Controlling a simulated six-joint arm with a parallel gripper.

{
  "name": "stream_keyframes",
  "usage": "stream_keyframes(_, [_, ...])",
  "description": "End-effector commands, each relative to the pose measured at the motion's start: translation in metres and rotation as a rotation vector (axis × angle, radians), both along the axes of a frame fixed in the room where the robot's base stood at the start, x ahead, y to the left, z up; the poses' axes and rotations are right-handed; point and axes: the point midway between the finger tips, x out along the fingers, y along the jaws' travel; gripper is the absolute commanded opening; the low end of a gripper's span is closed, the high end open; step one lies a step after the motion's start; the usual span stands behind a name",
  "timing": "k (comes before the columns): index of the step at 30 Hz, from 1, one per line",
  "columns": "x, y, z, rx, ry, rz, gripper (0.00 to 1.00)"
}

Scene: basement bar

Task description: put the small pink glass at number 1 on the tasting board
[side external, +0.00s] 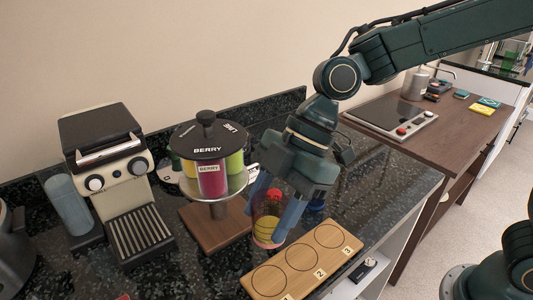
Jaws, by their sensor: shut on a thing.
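The small pink glass (266,232) is see-through, with yellow showing in or through it. My gripper (272,213) points down with its blue fingers on either side of the glass and is shut on it. The glass looks upright, just behind the tasting board; I cannot tell whether its base touches the counter. The wooden tasting board (285,263) lies at the front of the counter. It has three outlined circles, numbered 1 at the near left, 2 in the middle and 3 at the right. All three circles are empty.
A round dispenser marked BERRY (207,153) on a wooden base stands close left of my gripper. A coffee machine (118,185) and grey-blue cylinder (70,205) stand farther left. Dark counter (385,190) is clear at the right.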

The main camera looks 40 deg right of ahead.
Motion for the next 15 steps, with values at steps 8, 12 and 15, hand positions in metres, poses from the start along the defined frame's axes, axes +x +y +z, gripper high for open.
stream_keyframes(8, [-0.001, 0.000, -0.051, -0.002, 0.004, -0.001, 0.19])
stream_keyframes(12, [-0.001, -0.001, -0.070, -0.002, 0.002, -0.001, 0.19])
stream_keyframes(15, [0.000, 0.000, -0.077, 0.000, 0.000, 0.000, 0.19])
